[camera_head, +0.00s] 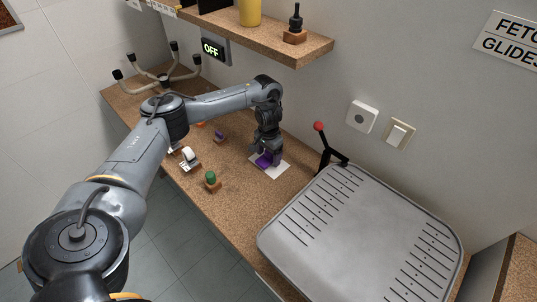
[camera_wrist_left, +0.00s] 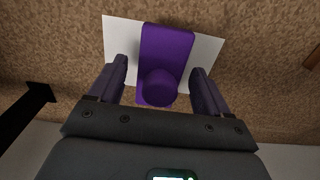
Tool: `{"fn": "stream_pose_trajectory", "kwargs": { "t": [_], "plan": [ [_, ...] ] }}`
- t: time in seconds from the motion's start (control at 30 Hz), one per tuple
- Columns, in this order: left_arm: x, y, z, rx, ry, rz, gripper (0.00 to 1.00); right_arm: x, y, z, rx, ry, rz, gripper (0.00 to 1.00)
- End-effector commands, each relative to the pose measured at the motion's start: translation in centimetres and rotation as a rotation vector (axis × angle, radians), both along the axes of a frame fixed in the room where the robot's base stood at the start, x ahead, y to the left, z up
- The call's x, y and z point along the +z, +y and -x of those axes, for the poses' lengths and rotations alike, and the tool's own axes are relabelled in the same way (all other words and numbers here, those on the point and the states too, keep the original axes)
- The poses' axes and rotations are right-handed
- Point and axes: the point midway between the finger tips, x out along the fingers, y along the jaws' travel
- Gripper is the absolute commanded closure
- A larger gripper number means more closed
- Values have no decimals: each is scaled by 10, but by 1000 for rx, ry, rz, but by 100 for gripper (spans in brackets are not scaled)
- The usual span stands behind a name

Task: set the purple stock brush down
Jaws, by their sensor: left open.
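The purple stock brush (camera_wrist_left: 166,55) lies on a white sheet (camera_wrist_left: 117,35) on the speckled brown worktop, seen in the left wrist view. It shows as a flat purple block with a rounded purple knob at its near end. My left gripper (camera_wrist_left: 161,85) is open, with one finger on each side of the knob and a gap visible on both sides. In the head view, my left gripper (camera_head: 266,152) points down over the purple brush (camera_head: 264,161) and partly hides it; the white sheet (camera_head: 282,166) shows around it. My right gripper is not in view.
A large grey ribbed panel (camera_head: 360,240) and a red-knobbed lever (camera_head: 320,128) stand to the right. A green-topped block (camera_head: 211,180), a white roll (camera_head: 189,157) and a small purple item (camera_head: 219,136) are on the left worktop. A shelf (camera_head: 270,40) hangs above.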

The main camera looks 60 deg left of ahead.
Motion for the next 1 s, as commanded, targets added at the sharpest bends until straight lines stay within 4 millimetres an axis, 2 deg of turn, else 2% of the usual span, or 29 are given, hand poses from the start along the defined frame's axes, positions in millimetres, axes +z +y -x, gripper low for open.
{"fn": "stream_pose_trajectory", "kwargs": {
  "t": [0.07, 0.47, 1.0],
  "plan": [
    [2, 0, 0, 0, -1, 0, 22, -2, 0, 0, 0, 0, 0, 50],
    [42, 0, -1, 0, -2, -1, 22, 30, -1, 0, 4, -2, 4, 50],
    [42, 0, 0, 0, 0, 0, 22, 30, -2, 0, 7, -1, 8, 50]
  ]
}}
